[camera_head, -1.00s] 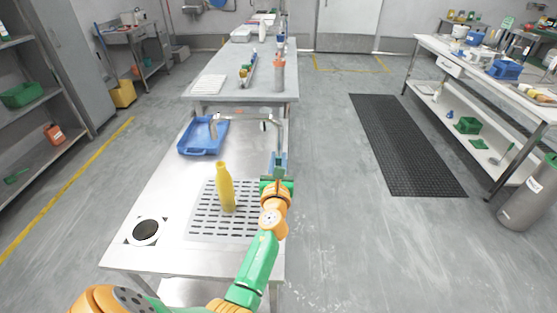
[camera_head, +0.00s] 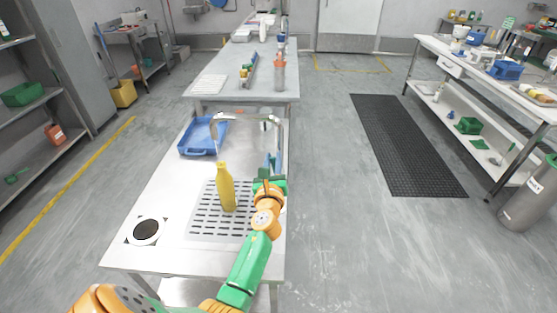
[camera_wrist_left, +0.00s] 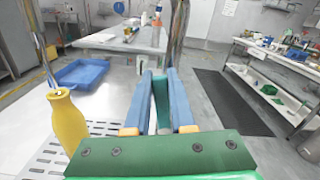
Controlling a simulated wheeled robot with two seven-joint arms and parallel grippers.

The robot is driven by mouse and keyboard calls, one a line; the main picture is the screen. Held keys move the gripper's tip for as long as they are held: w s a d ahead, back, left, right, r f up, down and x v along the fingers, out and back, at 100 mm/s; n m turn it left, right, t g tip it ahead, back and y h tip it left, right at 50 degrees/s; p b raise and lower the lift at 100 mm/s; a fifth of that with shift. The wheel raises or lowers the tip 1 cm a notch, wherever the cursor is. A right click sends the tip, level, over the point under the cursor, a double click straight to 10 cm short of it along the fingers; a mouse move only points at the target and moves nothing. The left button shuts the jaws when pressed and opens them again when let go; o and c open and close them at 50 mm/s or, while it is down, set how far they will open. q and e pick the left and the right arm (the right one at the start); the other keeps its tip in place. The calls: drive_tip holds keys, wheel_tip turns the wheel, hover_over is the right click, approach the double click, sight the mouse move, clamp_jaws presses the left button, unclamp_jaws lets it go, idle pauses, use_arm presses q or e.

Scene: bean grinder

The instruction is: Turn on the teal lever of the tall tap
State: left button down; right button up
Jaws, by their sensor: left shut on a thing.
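The tall tap (camera_head: 279,135) is a metal column at the right edge of the steel counter, with a long spout reaching left. In the left wrist view its column (camera_wrist_left: 180,30) rises just beyond my fingers. My left gripper (camera_head: 272,163) is beside the column, on its near side. In the left wrist view the teal lever (camera_wrist_left: 161,100) lies between the two blue fingers of my left gripper (camera_wrist_left: 161,88), which is shut on it. The fingers hide most of the lever in the head view. My right gripper is not in view.
A yellow bottle (camera_head: 226,187) stands upright on the slotted drain plate (camera_head: 203,222), left of my left arm. A blue tray (camera_head: 197,151) lies behind it under the spout end. A round hole (camera_head: 146,229) is at the counter's near left. Open floor lies to the right.

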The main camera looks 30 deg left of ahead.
use_arm(q)
drive_tip(key=shift+s+a+f+n, duration=0.15)
drive_tip(key=shift+a+n, duration=0.05)
drive_tip(key=shift+n, duration=0.2)
drive_tip(key=c, duration=0.8)
unclamp_jaws()
drive_tip(key=shift+o, duration=0.2)
drive_tip(key=v, duration=0.7)
